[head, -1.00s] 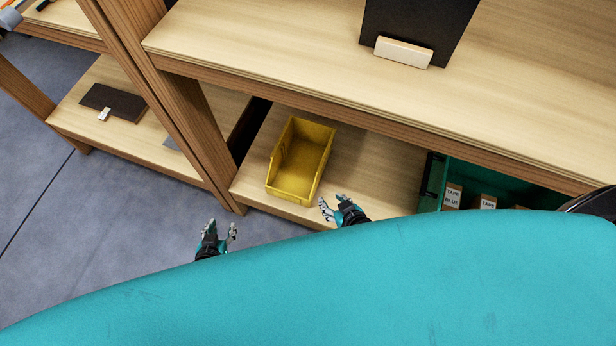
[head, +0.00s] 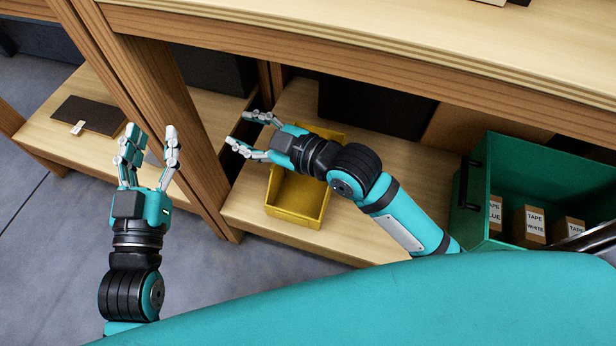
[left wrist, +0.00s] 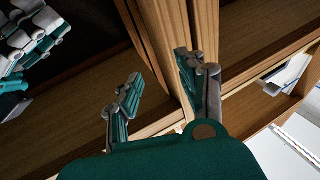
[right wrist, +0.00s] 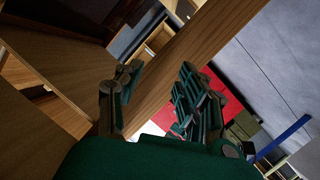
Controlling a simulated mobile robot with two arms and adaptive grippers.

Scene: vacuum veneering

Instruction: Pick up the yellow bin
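The yellow bin (head: 298,205) sits upright on the lower wooden shelf (head: 375,230) in the head view. My right gripper (head: 246,132) is open and empty. Its arm reaches over the bin and hides the bin's middle; the fingers point left, past the bin's left side toward the shelf post. I cannot tell whether the arm touches the bin. My left gripper (head: 148,140) is open and empty, left of the bin and in front of the wooden posts, fingers pointing up in the picture. It also shows open in the left wrist view (left wrist: 160,95). The bin is not identifiable in either wrist view.
A green crate (head: 538,165) with several tape boxes (head: 535,226) stands right of the bin. The upper shelf edge (head: 330,75) overhangs the lower shelf. A wooden post (head: 185,120) stands between the grippers. A dark board (head: 90,115) lies on the left shelf.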

